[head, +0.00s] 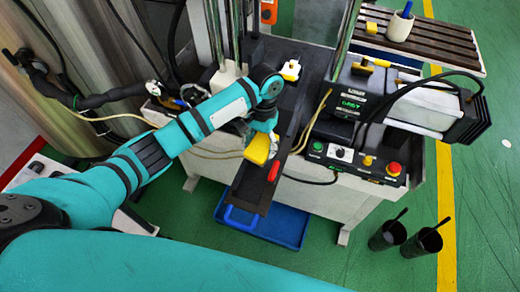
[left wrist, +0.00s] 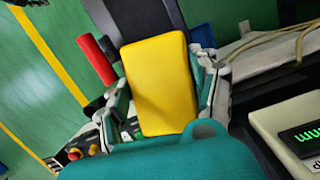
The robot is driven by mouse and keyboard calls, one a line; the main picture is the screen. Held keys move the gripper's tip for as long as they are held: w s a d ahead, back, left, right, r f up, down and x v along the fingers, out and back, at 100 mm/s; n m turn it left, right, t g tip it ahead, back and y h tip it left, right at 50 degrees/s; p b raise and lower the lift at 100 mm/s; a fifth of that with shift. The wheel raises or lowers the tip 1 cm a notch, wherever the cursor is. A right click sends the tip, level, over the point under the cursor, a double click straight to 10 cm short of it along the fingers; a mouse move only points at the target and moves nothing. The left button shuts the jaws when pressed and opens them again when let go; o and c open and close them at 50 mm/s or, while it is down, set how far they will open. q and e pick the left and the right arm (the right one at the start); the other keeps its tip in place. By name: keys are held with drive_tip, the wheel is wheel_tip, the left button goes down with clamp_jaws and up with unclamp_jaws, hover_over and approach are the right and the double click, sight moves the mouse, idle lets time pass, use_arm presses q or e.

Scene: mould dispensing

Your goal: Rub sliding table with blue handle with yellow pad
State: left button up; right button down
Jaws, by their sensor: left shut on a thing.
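My left gripper (head: 262,136) is shut on a yellow pad (head: 256,149). In the left wrist view the pad (left wrist: 158,85) sits flat between the two fingers of my left gripper (left wrist: 163,100). The dark sliding table (head: 249,187) stretches below the pad, with its blue handle (head: 240,221) at the near end. The pad is over the table's upper left part; I cannot tell whether they touch. In the left wrist view the dark table (left wrist: 145,18) shows beyond the pad. My right gripper is not in view.
A red grip (head: 273,171) stands at the table's right edge. A control panel with a red button (head: 393,169) is to the right. A blue tray (head: 292,226) lies on the floor below. Two black cups (head: 388,235) (head: 424,243) stand on the open floor at right.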

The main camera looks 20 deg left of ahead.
sight(261, 145)
use_arm(q)
drive_tip(key=shift+w, duration=0.4)
drive_tip(key=shift+s+r, duration=0.15)
drive_tip(key=shift+r, duration=1.5)
